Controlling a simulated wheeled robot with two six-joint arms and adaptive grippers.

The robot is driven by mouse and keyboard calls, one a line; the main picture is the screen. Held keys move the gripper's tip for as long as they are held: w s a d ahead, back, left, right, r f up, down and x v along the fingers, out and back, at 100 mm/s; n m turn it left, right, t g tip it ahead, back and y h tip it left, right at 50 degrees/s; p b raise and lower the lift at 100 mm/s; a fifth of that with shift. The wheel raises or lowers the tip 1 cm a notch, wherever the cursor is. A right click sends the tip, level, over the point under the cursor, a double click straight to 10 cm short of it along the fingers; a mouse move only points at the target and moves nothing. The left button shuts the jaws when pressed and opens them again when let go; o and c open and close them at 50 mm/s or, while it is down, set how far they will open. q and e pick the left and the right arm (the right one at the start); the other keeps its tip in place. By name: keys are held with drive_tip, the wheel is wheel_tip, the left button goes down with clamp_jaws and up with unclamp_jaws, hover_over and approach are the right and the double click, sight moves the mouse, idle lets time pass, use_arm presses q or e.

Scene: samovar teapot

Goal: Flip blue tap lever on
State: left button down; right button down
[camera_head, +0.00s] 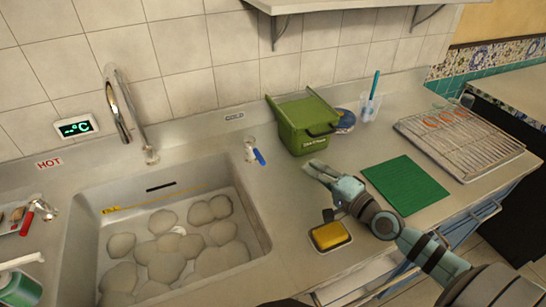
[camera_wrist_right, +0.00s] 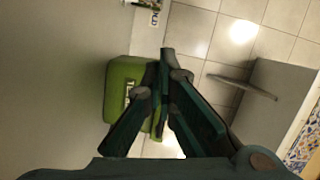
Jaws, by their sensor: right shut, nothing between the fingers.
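The blue tap lever (camera_head: 259,157) sits on a small metal tap (camera_head: 249,148) at the right rim of the sink, below the COLD label. It points down and to the right in the head view. My right gripper (camera_head: 318,171) is shut and empty over the counter, to the right of the lever and apart from it. In the right wrist view the fingers (camera_wrist_right: 167,58) meet at their tips in front of the green bin. Part of the tap shows at the top edge there, but the lever is not clear. My left gripper is out of view.
A green bin (camera_head: 303,122) stands just behind my right gripper. The sink (camera_head: 255,225) holds several rounded stones. The counter between lever and gripper is clear.

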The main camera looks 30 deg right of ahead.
sight(255, 151)
drive_tip(key=shift+s+r, duration=0.1)
drive_tip(key=shift+s, duration=0.15)
drive_tip(key=x, duration=1)
drive_tip(key=shift+w+d, duration=0.1)
drive_tip(key=a, duration=0.2)
drive_tip(key=a+p, duration=0.1)
drive_tip(key=shift+w+a+f, duration=0.2)
drive_tip(key=shift+w+f, duration=0.05)
drive_tip(key=shift+f, duration=0.15)
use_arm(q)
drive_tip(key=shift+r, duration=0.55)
use_arm(e)
drive_tip(key=shift+a, duration=0.3)
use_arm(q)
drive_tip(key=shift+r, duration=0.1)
use_arm(e)
drive_tip(key=shift+f, duration=0.1)
